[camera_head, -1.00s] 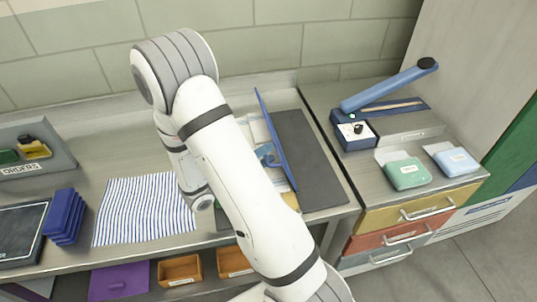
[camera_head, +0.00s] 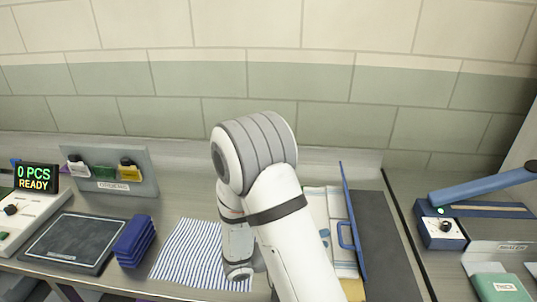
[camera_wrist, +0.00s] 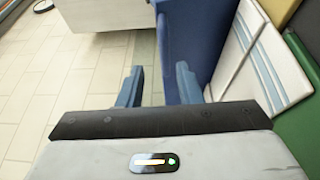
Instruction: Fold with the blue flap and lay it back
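The blue flap (camera_head: 354,225) stands nearly upright on the workbench in the head view, with a blue loop handle (camera_head: 346,236) on its left side. A dark grey panel (camera_head: 385,245) lies flat to its right. Pale pieces (camera_head: 315,215) lie to its left, partly behind my arm. My gripper is hidden by my arm in the head view. In the wrist view my gripper (camera_wrist: 160,85) is open, with a gap between its two blue fingers. A large blue surface, apparently the flap (camera_wrist: 186,45), is just beyond the right finger; I cannot tell whether they touch.
A blue-and-white striped cloth (camera_head: 195,255) lies flat left of my arm. Stacked blue pieces (camera_head: 136,241), a dark plate (camera_head: 75,242) and a counter display (camera_head: 37,178) are farther left. A blue-armed device (camera_head: 440,230) and a green packet (camera_head: 500,288) are at the right.

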